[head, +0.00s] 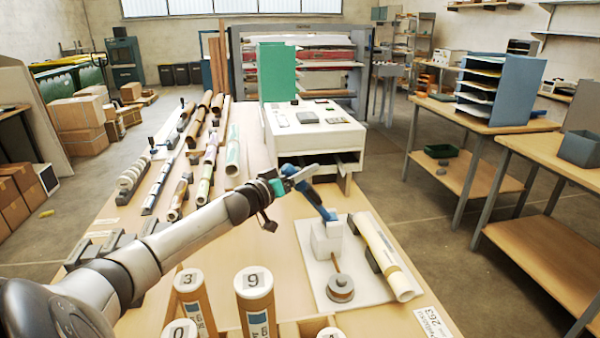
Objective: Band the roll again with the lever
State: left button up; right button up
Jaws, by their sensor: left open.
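A white banding device (326,240) stands on a white base plate (318,270) on the long wooden table. A cream roll (388,258) lies along the right side of the plate, against dark supports. A grey disc-shaped piece with a thin rod (340,288) sits at the front of the plate. My left gripper (305,178) is open at the raised end of the lever. I cannot tell whether the fingers touch it. My right gripper is not in view.
Upright numbered tubes (254,284) stand at the front of the table. Several rolls and racks (210,150) lie at the left. A white machine (312,128) with a green panel (277,72) stands behind the lever. A label card (432,323) lies at the right front edge.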

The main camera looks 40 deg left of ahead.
pick_arm(q)
grip_shut()
dwell(0.6)
dwell(0.8)
